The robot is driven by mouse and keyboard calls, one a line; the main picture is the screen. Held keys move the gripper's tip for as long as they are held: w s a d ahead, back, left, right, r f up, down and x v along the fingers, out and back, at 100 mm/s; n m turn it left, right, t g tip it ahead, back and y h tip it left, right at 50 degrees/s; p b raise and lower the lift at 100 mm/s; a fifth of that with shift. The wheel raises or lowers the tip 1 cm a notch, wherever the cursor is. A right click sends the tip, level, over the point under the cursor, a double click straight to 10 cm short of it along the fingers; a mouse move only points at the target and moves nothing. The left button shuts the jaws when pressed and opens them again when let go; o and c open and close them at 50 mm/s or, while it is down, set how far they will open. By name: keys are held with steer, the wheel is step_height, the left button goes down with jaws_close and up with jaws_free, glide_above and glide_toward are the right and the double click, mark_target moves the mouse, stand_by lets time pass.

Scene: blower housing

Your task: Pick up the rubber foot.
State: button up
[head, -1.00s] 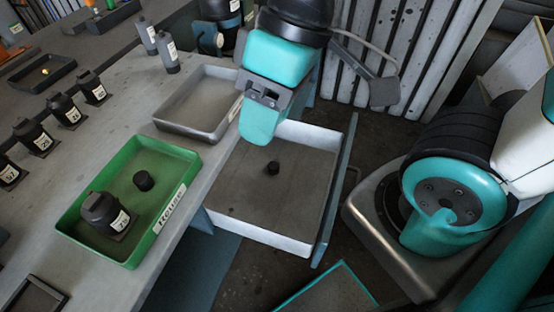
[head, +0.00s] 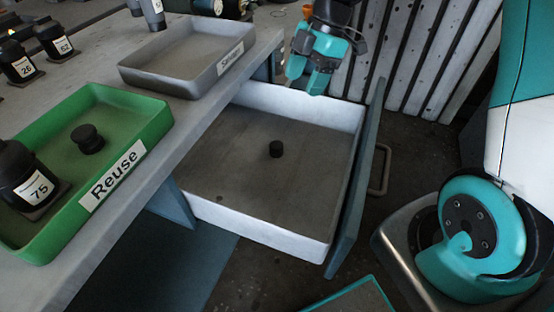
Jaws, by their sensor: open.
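A small black cylinder, likely the rubber foot (head: 276,149), stands on the floor of the open drawer (head: 240,190), a little right of its middle. A second small black round piece (head: 88,139), wider and with a groove, sits in the green "Reuse" tray (head: 152,130). My gripper (head: 305,82) is teal and grey, at the drawer's far wall in the picture, above and apart from the black cylinder. Its jaws are open and nothing shows between them.
A grey tray (head: 180,82) with a partly legible label stands on the bench beside the drawer. A black housing tagged 75 (head: 22,182) is in the green tray. The drawer has raised white walls and a blue front (head: 358,185).

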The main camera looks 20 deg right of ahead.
steer(key=b, duration=0.2)
glide_above(276, 145)
steer(key=d, duration=0.3)
steer(key=f, duration=1)
steer(key=shift+w+a+f, duration=0.15)
steer(key=shift+w+f, duration=0.1)
steer(key=shift+f, duration=0.1)
steer(key=shift+b+x, duration=0.35)
steer(key=shift+x, duration=2.55)
steer(key=shift+a+r, duration=0.1)
steer(key=shift+a, duration=0.05)
steer(key=c, duration=1)
